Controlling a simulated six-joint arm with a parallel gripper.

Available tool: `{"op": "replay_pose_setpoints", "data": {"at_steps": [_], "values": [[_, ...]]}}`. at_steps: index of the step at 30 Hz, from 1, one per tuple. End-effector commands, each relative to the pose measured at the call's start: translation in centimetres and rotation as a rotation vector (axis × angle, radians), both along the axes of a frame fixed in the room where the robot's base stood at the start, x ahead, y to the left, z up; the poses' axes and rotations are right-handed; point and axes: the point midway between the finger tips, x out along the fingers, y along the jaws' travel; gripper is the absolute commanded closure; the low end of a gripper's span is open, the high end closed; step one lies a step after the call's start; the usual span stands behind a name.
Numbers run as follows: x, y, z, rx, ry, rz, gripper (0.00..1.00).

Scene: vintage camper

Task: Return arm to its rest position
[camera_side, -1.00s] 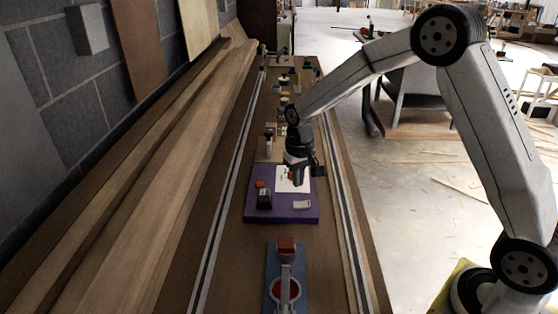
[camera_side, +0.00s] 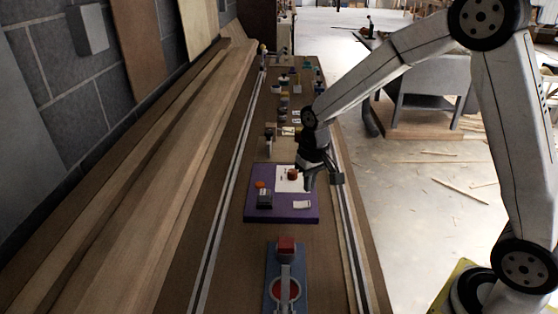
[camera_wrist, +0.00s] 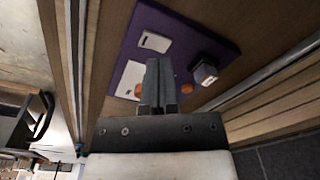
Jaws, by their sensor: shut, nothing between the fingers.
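My gripper (camera_side: 309,184) is shut and empty. In the side view it hangs above the right edge of a purple board (camera_side: 281,214) on the long brown bench. In the wrist view the closed fingers (camera_wrist: 158,82) point at the purple board (camera_wrist: 183,18) and cover part of it. My arm reaches in from the right, with its elbow high at the top right.
The purple board holds a white sheet (camera_side: 284,184) with a red-brown object (camera_side: 293,174), a dark block (camera_side: 264,199), an orange piece (camera_side: 260,184) and a white card (camera_side: 301,205). A blue board (camera_side: 271,270) with a red-topped part (camera_side: 286,245) lies in front. Metal rails (camera_side: 345,215) flank the bench.

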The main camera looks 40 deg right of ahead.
Motion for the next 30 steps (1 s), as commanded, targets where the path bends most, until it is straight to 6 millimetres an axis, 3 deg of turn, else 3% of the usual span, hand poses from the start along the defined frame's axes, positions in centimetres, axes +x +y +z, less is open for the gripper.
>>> {"op": "replay_pose_setpoints", "data": {"at_steps": [12, 18, 24, 30], "values": [[-9.3, 1.3, 0.3, -0.014, -0.111, 0.126, 1.00], [-12.9, 1.6, 0.0, -0.022, -0.151, 0.170, 1.00], [-14.5, 1.7, -0.2, -0.025, -0.168, 0.190, 1.00], [-14.6, 1.7, -0.3, -0.026, -0.169, 0.191, 1.00]]}}
